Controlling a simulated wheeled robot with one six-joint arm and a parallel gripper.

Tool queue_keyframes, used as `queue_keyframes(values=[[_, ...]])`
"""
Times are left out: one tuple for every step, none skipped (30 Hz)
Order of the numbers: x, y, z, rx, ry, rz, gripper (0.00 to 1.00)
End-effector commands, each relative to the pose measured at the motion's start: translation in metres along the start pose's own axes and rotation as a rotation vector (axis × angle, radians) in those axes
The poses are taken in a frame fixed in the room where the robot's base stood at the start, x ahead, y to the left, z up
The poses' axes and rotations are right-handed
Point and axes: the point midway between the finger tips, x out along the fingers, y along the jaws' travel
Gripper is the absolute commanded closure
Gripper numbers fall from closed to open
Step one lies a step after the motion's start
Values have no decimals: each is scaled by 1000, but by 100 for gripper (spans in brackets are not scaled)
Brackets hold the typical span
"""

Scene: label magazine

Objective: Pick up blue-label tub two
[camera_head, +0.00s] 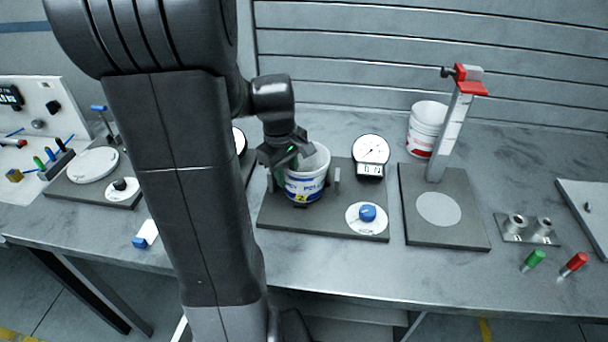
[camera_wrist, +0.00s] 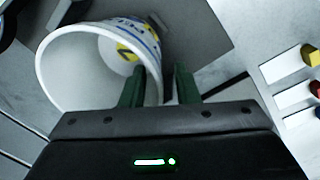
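Blue-label tub two (camera_head: 307,187) is a white tub with a blue-printed label and a yellow tag marked 2. It stands upright on a dark grey base plate (camera_head: 285,219), beside short upright posts. My gripper (camera_head: 290,150) is at the tub's upper left rim. In the wrist view the tub (camera_wrist: 84,88) shows its open mouth. My gripper's two dark green fingers (camera_wrist: 160,86) are apart, one over the tub's mouth and one outside its wall, with a gap visible between them. Whether either finger touches the wall is not clear.
A round dial gauge (camera_head: 370,150) and a blue knob (camera_head: 367,213) are right of the tub. A red-topped post (camera_head: 446,135) on a plate stands further right, with a red-label tub (camera_head: 426,128) behind it. My arm hides part of the left bench.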

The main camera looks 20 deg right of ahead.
Motion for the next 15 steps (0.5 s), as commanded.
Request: queue_keyframes(values=[[8,0,1,0,-4,-3,72],[12,0,1,0,-4,-3,72],[17,0,1,0,-3,-2,72],[20,0,1,0,-3,-3,72],[22,0,1,0,-3,-2,72],[24,0,1,0,-1,-1,72],[25,0,1,0,-1,-1,72],[26,0,1,0,0,0,72],[26,0,0,0,0,0,72],[26,0,0,0,0,0,72],[26,0,0,0,0,0,72],[26,0,0,1,0,0,72],[26,0,0,1,0,0,72],[26,0,0,1,0,0,74],[26,0,0,1,0,0,82]])
